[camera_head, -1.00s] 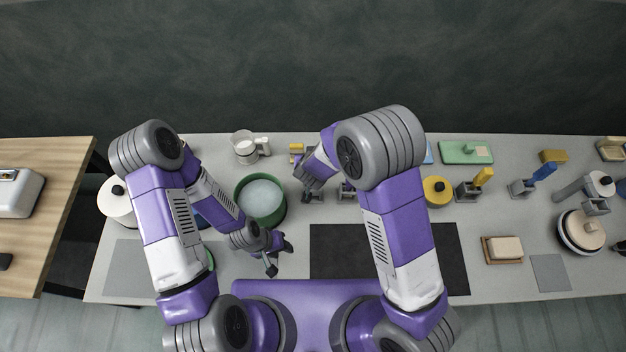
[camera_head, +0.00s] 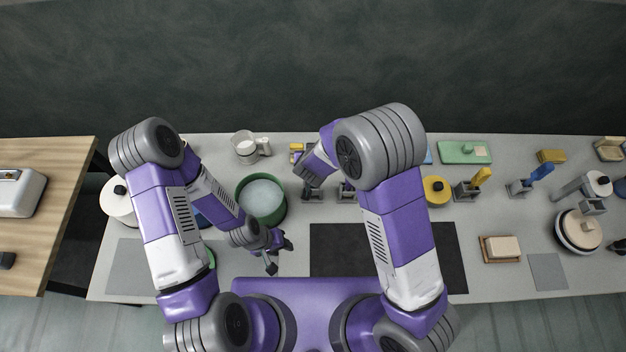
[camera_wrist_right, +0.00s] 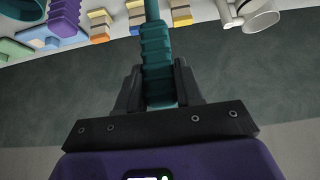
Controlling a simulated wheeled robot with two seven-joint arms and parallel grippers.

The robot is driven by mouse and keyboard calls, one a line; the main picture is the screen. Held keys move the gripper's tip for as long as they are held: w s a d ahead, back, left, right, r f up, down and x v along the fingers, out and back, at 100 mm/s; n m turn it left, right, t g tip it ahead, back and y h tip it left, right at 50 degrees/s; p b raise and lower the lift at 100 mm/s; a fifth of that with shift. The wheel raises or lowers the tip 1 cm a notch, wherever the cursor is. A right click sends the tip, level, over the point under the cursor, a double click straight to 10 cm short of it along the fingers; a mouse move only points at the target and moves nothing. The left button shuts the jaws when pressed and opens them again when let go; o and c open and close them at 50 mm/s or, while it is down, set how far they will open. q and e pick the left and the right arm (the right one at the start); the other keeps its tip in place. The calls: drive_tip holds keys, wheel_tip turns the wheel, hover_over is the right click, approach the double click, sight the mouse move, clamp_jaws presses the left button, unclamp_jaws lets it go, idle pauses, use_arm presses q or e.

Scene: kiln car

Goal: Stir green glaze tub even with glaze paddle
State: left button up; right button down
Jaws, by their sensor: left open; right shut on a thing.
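The green glaze tub (camera_head: 278,211) stands on the bench left of centre, open, with pale blue-green glaze (camera_head: 262,195) inside. My right gripper (camera_wrist_right: 158,78) is shut on a teal ribbed handle (camera_wrist_right: 157,50), which I take for the glaze paddle; its far end is out of the right wrist view. In the head view the right gripper (camera_head: 310,190) is just right of the tub and partly hidden by its own arm. My left gripper (camera_head: 279,257) is open and empty, in front of the tub, low near the bench.
A white jug (camera_head: 244,148) stands behind the tub, and a white lidded pot (camera_head: 117,205) is to the left. A dark mat (camera_head: 330,258) lies at front centre. A yellow round pot (camera_head: 437,191) and several brush holders stand to the right. Bare bench shows around the mat.

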drive_tip(key=shift+r, duration=1.85)
